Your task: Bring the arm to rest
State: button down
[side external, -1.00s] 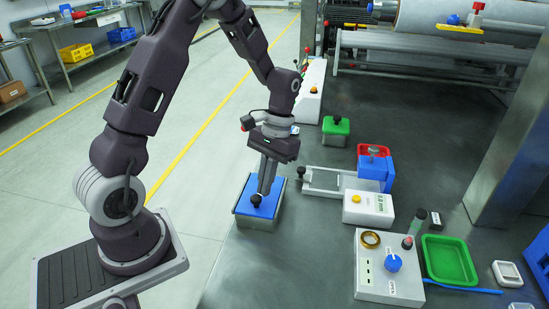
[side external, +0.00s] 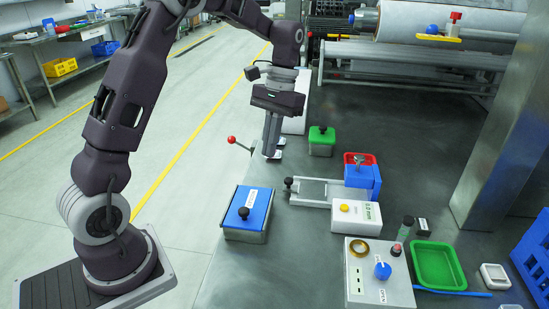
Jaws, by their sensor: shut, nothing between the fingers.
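My gripper (side external: 271,152) is shut and empty. It points down over the left part of the dark table, beyond the blue-lidded box and left of the green-lidded box. Whether its tips touch the table I cannot tell. The blue-lidded box (side external: 249,211) with a black knob stands at the table's left edge, its lid on. The green-lidded box (side external: 321,141) stands to the right of my gripper. A metal slide fixture (side external: 316,192) with a blue block (side external: 362,180) and a red container (side external: 352,158) is right of centre.
A white box with a yellow button (side external: 357,214), a control box with a blue knob (side external: 381,271) and a green tray (side external: 438,266) stand at front right. A red-knobbed lever (side external: 232,140) is left of my gripper. A steel column (side external: 500,130) rises at right.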

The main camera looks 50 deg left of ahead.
jog(key=s+d+r+m+t, duration=0.1)
jog(key=s+d+r+t, duration=0.1)
jog(key=s+d+r, duration=0.4)
jog(key=s+d+r+m+t, duration=0.1)
jog(key=s+d+t, duration=0.1)
jog(key=s, duration=0.6)
jog(key=s+d+r+m+t+y, duration=0.1)
jog(key=s+d+t, duration=0.1)
jog(key=s+t, duration=0.2)
jog(key=s, duration=0.3)
jog(key=shift+s+d+r+t, duration=0.2)
jog(key=shift+s+r+t, duration=0.1)
jog(key=shift+s+r, duration=0.1)
jog(key=shift+w, duration=0.1)
